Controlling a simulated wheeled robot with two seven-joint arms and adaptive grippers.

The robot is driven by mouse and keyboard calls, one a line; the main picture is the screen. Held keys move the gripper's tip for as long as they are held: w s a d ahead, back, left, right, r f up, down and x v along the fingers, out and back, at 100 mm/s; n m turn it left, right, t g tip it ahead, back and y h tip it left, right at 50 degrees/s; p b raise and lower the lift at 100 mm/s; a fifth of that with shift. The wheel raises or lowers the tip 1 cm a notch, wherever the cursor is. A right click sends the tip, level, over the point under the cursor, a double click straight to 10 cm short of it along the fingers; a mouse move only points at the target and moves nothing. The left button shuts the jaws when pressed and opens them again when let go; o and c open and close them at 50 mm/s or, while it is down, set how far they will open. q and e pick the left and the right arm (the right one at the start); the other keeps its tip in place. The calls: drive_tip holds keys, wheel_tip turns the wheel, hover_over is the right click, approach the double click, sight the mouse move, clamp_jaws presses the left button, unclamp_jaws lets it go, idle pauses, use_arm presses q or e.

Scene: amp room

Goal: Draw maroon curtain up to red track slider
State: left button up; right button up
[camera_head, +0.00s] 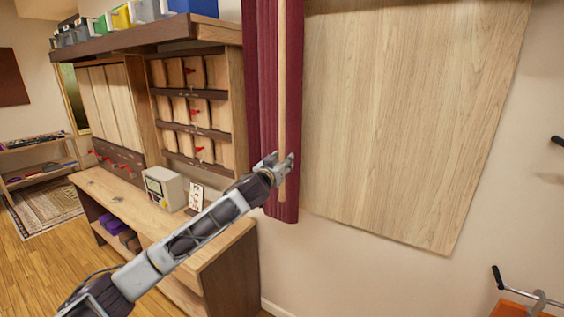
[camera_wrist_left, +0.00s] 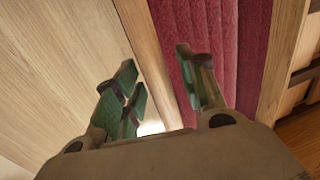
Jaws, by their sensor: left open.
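The maroon curtain (camera_head: 263,90) hangs gathered in a narrow bundle left of a pale wood panel. A wooden rod (camera_head: 282,80) hangs straight down in front of the curtain. My left gripper (camera_head: 283,158) is open near the rod's lower part. In the left wrist view, the rod (camera_wrist_left: 146,45) runs between the two spread fingers of my left gripper (camera_wrist_left: 156,64), with the curtain (camera_wrist_left: 225,45) behind the right finger. I cannot tell whether the fingers touch the rod. The curtain's top, the track and the red slider are out of view. My right gripper is not in view.
The pale wood panel (camera_head: 400,110) covers the wall right of the curtain. A wooden workbench (camera_head: 228,245) with a beige device (camera_head: 163,188) and shelves (camera_head: 190,108) stands at the left, under my left arm. An orange object with a metal crank (camera_head: 540,300) is at the lower right.

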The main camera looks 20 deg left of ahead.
use_arm(q)
drive_tip(key=shift+c, duration=0.5)
clamp_jaws()
drive_tip(key=shift+f, duration=0.1)
